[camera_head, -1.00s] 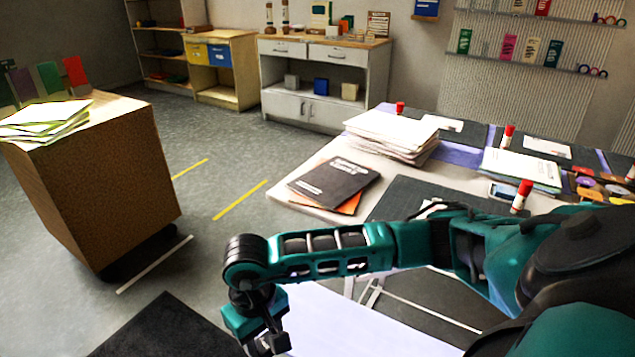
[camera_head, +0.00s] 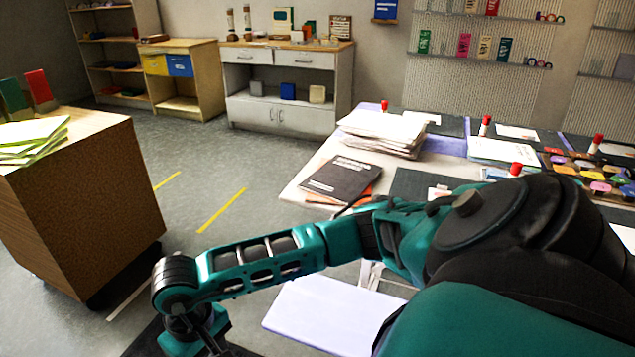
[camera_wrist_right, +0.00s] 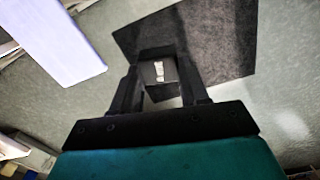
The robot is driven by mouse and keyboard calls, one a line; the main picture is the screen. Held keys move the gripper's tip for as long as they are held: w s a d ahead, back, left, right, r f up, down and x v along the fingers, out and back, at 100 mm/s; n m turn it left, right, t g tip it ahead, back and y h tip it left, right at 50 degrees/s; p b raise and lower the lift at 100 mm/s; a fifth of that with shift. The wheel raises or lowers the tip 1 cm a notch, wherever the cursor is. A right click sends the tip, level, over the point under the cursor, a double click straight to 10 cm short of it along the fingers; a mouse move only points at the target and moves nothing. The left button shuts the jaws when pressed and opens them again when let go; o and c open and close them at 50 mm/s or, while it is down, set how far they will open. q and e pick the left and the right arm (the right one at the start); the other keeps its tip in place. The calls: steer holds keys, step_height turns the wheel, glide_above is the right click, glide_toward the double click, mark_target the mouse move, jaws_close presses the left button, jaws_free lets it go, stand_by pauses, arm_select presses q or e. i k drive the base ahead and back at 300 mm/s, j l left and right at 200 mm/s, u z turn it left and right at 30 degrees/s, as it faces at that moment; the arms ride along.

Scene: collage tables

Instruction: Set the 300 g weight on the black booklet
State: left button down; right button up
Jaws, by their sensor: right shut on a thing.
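The black booklet (camera_head: 343,180) with pale print lies near the left corner of the long table, on top of an orange one that shows at its edge. My right arm reaches across the front of the table in the head view, and its hand is cut off at the bottom edge. In the right wrist view my right gripper (camera_wrist_right: 160,88) is shut on a small dark block with a white mark, the weight (camera_wrist_right: 158,70). It is held over the floor, clear of the table. The mark is too small to read. My left gripper is not in view.
A paper stack (camera_head: 385,132) stands just behind the booklet. Glue sticks, such as one at the back (camera_head: 384,106), and more papers spread rightward. A brown cabinet (camera_head: 85,200) stands at left. A dark mat (camera_wrist_right: 215,40) lies on the floor below the gripper.

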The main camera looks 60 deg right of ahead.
mark_target(343, 176)
steer(key=i+j, duration=0.2)
steer(key=i, duration=0.25)
steer(key=i+j, duration=0.25)
steer(key=i, duration=0.25)
steer(key=i+z, duration=0.4)
steer(key=i+j+z, duration=0.1)
steer(key=i+z, duration=0.25)
steer(key=i, duration=0.15)
steer(key=i+l+z, duration=0.1)
steer(key=i+z, duration=0.25)
steer(key=z, duration=0.15)
steer(key=i+j+z, duration=0.1)
steer(key=i+z, duration=0.4)
steer(key=i+l+z, duration=0.1)
steer(key=i+z, duration=0.45)
steer(key=z, duration=0.15)
steer(key=i+j+z, duration=0.1)
steer(key=i+z, duration=0.25)
steer(key=k, duration=0.05)
